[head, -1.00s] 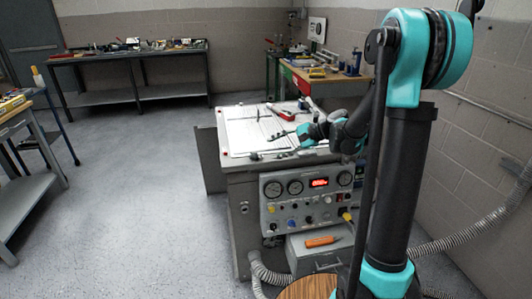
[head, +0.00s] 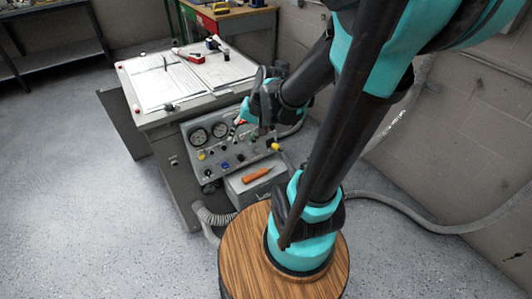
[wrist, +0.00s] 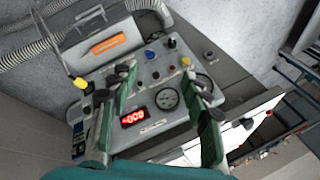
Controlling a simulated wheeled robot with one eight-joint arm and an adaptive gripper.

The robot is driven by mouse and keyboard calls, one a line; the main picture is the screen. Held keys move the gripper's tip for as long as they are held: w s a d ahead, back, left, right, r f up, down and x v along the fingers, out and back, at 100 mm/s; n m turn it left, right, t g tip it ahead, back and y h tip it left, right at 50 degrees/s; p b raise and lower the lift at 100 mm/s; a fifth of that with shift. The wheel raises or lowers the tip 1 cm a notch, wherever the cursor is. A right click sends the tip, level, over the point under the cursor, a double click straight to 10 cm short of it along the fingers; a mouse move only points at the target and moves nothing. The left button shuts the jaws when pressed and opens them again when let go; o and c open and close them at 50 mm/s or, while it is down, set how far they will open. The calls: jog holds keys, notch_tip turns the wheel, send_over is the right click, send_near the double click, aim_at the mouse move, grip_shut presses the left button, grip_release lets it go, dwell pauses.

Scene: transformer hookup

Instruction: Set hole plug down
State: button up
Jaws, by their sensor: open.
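My gripper (head: 252,105) is open in front of the machine's control panel (head: 196,150), beside its right part. In the wrist view its two fingers (wrist: 163,82) stand wide apart, with panel knobs, a round gauge and the red display showing between them and nothing held. I cannot tell for sure which thing is the hole plug. A small dark piece (head: 168,106) lies on the desk top near its front edge. A yellow-ended plug (head: 275,147) sticks out at the right of the panel, with a cable in the wrist view (wrist: 80,83).
The desk top (head: 140,80) carries large white sheets and a red-and-black tool (head: 188,54). Grey hoses (head: 205,218) run along the floor. Open floor lies left.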

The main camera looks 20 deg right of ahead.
jog(key=s+d+f+n+h, duration=0.3)
jog(key=s+d+f, duration=0.1)
jog(key=s+d, duration=0.2)
jog(key=shift+s+d+t+h, duration=0.3)
jog(key=shift+s+t, duration=0.1)
jog(key=shift+s, duration=0.3)
jog(key=shift+o, duration=0.5)
